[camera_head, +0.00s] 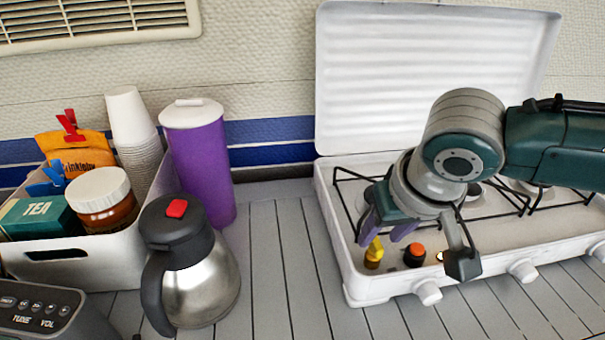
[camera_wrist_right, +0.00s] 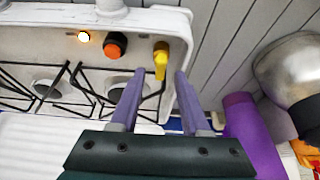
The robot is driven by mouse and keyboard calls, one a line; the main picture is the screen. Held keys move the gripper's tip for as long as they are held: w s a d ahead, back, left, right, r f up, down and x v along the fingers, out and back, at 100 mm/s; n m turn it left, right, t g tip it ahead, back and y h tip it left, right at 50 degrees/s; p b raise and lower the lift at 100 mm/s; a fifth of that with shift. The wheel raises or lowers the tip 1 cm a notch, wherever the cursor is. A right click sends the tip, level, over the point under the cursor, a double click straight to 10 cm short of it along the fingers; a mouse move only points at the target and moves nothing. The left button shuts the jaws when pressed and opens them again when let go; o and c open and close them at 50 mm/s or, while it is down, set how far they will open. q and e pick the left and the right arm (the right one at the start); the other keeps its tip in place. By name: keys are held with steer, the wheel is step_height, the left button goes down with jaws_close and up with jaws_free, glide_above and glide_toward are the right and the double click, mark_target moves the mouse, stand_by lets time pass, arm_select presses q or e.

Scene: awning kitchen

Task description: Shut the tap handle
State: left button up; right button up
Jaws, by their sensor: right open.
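The yellow tap handle (camera_head: 374,250) stands near the front left corner of the white stove (camera_head: 350,285), left of a red-orange knob. It also shows in the right wrist view (camera_wrist_right: 161,62), just beyond the gap between my fingers. My right gripper (camera_head: 386,231) is open and empty, with its purple fingers spread above and around the line of the handle. The wrist view shows the open fingers (camera_wrist_right: 160,82) on either side, with the handle ahead between them. I cannot tell whether a finger touches it. My left gripper is not in view.
The red-orange knob (camera_head: 414,255) sits close to the right of the handle. Black wire pot supports (camera_head: 345,205) lie behind. A steel jug (camera_head: 195,285), a purple tumbler (camera_head: 200,165) and a grey bin (camera_head: 100,265) stand left of the stove. The counter between jug and stove is clear.

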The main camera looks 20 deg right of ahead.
steer(key=shift+x, duration=0.9)
steer(key=shift+c, duration=0.3)
jaws_close()
